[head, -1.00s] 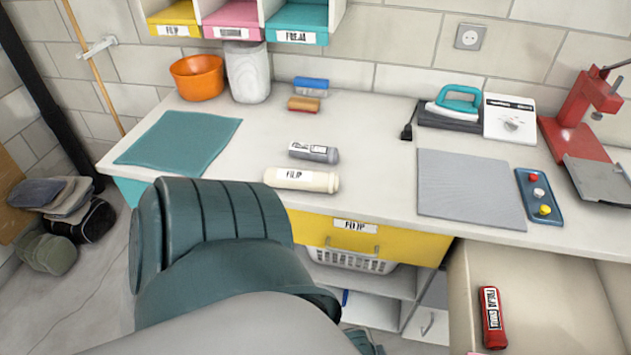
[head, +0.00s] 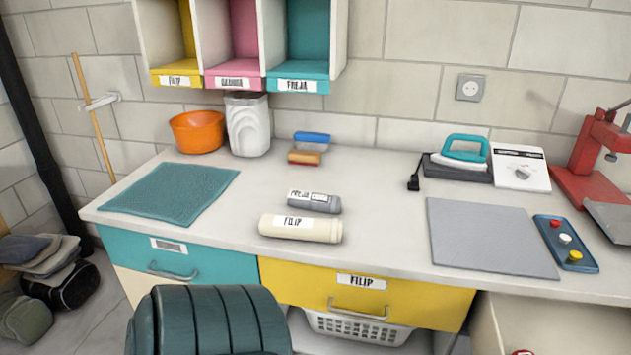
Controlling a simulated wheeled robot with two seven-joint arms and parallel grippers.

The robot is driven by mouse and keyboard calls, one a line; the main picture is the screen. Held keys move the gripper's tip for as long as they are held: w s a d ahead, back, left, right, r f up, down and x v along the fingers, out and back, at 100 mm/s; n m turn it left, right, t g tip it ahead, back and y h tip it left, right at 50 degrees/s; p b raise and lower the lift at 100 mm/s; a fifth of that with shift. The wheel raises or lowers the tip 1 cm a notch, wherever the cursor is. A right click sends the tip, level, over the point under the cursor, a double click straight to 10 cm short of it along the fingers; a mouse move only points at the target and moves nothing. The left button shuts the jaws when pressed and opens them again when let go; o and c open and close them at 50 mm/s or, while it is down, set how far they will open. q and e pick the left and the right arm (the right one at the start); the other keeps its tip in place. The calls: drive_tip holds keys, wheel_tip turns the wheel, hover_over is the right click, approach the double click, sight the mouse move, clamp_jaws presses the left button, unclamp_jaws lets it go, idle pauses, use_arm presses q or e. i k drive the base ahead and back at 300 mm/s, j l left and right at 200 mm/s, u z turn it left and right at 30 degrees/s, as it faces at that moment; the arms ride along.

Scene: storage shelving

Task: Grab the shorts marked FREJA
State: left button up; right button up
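A grey roll (head: 314,202) lies on the white counter. Its label seems to read FREJA, and the smaller text is unclear. A cream roll (head: 300,229) marked FILIP lies just in front of it. A sliver of a red item (head: 522,352) shows at the bottom edge, inside the open drawer at lower right; its label is out of view now. I cannot tell from this view which item is the shorts. Neither gripper is in view.
The counter (head: 385,215) holds a teal mat, orange bowl, white bin, brushes, iron, grey mat and a button panel. Teal and yellow drawers (head: 365,297) are closed; the light drawer (head: 560,325) is open. Cubbies (head: 300,86) labelled FILIP, a pink one and FREJA hang above.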

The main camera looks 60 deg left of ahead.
sight(313, 201)
drive_tip(key=i+l, duration=0.15)
drive_tip(key=l, duration=0.2)
drive_tip(key=i+l, duration=0.15)
drive_tip(key=l, duration=0.15)
drive_tip(key=u, duration=2.4)
drive_tip(key=k+l, duration=0.05)
drive_tip(key=l, duration=0.05)
